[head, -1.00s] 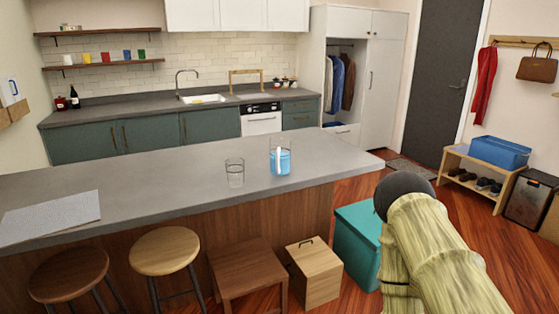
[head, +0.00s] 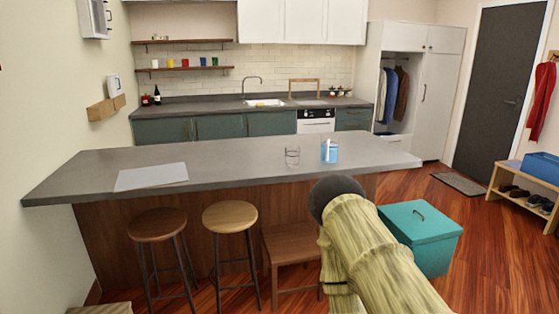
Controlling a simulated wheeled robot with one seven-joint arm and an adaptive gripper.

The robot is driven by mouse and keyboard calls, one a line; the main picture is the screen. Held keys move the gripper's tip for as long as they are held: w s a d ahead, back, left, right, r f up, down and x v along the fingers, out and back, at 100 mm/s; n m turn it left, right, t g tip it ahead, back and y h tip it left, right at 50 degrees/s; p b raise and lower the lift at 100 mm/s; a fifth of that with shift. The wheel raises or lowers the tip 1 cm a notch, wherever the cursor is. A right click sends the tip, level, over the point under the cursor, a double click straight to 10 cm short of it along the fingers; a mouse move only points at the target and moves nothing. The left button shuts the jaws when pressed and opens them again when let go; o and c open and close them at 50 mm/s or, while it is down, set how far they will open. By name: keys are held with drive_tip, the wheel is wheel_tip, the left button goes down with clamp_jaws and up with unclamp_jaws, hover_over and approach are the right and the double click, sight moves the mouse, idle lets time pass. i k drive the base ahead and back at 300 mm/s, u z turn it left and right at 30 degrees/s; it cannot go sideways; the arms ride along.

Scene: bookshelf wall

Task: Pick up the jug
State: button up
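A clear jug (head: 329,151) with blue contents and a white upright part stands on the grey counter (head: 240,157), near its right end. An empty-looking clear glass (head: 292,156) stands just left of it. My arm, with a bamboo-like surface and a dark rounded part, rises from the lower right in front of the counter, well short of the jug. My gripper's fingers do not show. Nothing hides the jug.
Two round stools (head: 156,224) (head: 230,216) and a low wooden stool (head: 291,245) stand before the counter. A teal lidded box (head: 422,234) is on the floor at right. A grey mat (head: 151,177) lies on the counter's left.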

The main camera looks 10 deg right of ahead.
sight(330, 140)
drive_tip(key=u, duration=0.3)
drive_tip(key=k, duration=0.15)
drive_tip(key=z, duration=1.4)
drive_tip(key=i, duration=1.35)
drive_tip(key=u, duration=0.55)
drive_tip(key=i, duration=0.5)
drive_tip(key=u, duration=0.5)
